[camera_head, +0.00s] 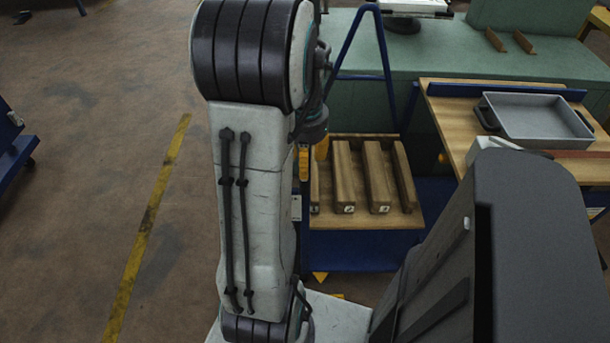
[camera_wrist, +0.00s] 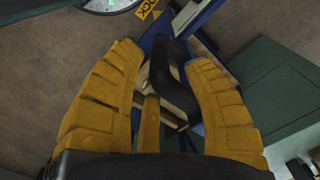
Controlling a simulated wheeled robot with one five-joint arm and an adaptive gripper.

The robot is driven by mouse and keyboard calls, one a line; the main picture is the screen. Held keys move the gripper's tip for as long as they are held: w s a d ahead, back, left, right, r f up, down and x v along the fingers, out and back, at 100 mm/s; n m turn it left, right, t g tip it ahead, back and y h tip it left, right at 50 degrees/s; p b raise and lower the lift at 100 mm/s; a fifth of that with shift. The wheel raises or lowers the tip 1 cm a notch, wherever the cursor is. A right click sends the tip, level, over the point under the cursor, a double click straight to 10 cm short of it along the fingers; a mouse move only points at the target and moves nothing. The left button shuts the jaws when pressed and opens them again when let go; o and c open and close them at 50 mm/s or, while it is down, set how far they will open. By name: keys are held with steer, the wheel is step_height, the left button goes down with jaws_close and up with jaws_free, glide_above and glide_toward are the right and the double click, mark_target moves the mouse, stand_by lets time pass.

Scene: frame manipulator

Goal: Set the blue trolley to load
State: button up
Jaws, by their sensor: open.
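The blue trolley (camera_head: 353,256) stands beyond my arm in the head view. Its wooden deck (camera_head: 345,221) carries several wooden bars (camera_head: 377,178), and a tall blue tube handle (camera_head: 385,62) rises behind. My gripper (camera_head: 314,155), with yellow fingers, is over the deck's left side, partly hidden by my arm. In the wrist view my gripper (camera_wrist: 165,95) is open. A black bar-shaped part (camera_wrist: 172,75) on blue structure shows between the fingers. I cannot tell whether they touch it. A yellow sign (camera_wrist: 148,10) with partly readable lettering is at the top.
A wooden table (camera_head: 455,120) with a grey tray (camera_head: 535,118) stands to the right. A green bench (camera_head: 460,55) runs behind. Another blue wheeled item (camera_head: 15,150) is at the left edge. The brown floor by the yellow line (camera_head: 145,235) is clear.

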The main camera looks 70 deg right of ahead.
steer(key=shift+f+b, duration=0.45)
steer(key=shift+f, duration=2.65)
steer(key=shift+c, duration=0.2)
jaws_close()
